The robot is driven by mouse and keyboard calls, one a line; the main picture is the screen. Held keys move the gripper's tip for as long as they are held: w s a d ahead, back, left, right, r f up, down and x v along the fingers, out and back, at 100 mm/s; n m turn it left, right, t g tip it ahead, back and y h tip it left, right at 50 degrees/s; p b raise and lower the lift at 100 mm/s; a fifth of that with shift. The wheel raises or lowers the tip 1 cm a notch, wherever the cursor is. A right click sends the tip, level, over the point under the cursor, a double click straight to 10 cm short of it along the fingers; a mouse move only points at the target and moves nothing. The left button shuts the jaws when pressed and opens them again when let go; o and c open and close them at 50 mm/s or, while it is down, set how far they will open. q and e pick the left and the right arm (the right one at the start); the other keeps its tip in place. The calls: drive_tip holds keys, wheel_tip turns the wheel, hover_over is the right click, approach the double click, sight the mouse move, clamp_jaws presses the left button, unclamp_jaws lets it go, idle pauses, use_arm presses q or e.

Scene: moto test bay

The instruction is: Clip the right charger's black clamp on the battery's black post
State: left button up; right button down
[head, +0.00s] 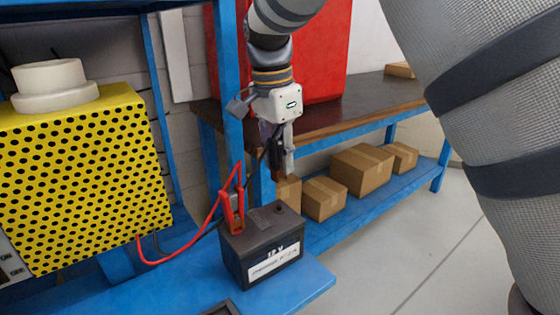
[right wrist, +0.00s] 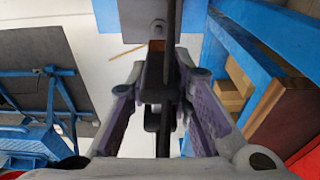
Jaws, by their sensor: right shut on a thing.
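The dark grey battery (head: 262,243), with a white "12 V" label, stands on the blue bench. A red clamp (head: 233,212) sits upright at its left top side. My right gripper (head: 282,165) hangs above and behind the battery's top, apart from it. It is shut on the black clamp (head: 274,148), which also shows between the fingers in the right wrist view (right wrist: 157,85). My left gripper is not in view.
The blue bench (head: 300,285) has free room at the battery's right. A blue upright (head: 228,90) stands close left of my right gripper. Cardboard boxes (head: 362,170) lie on a low shelf behind, under a dark worktop (head: 370,100). A white roll (head: 50,82) sits on the charger.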

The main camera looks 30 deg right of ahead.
sight(275, 139)
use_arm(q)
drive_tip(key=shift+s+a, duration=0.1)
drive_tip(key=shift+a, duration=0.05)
use_arm(e)
drive_tip(key=shift+s+a, duration=0.1)
drive_tip(key=shift+a, duration=0.1)
drive_tip(key=shift+f+b, duration=0.35)
drive_tip(key=shift+f, duration=2.55)
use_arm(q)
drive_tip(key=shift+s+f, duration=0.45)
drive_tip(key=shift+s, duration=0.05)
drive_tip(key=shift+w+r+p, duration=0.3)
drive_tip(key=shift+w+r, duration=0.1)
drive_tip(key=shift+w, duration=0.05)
use_arm(e)
drive_tip(key=shift+r, duration=0.1)
drive_tip(key=shift+f, duration=0.65)
drive_tip(key=c, duration=1.4)
unclamp_jaws()
drive_tip(key=shift+o, duration=0.2)
drive_tip(key=r, duration=0.4)
drive_tip(key=a+r, duration=0.1)
drive_tip(key=r, duration=0.7)
drive_tip(key=shift+a, duration=0.15)
drive_tip(key=shift+f, duration=0.1)
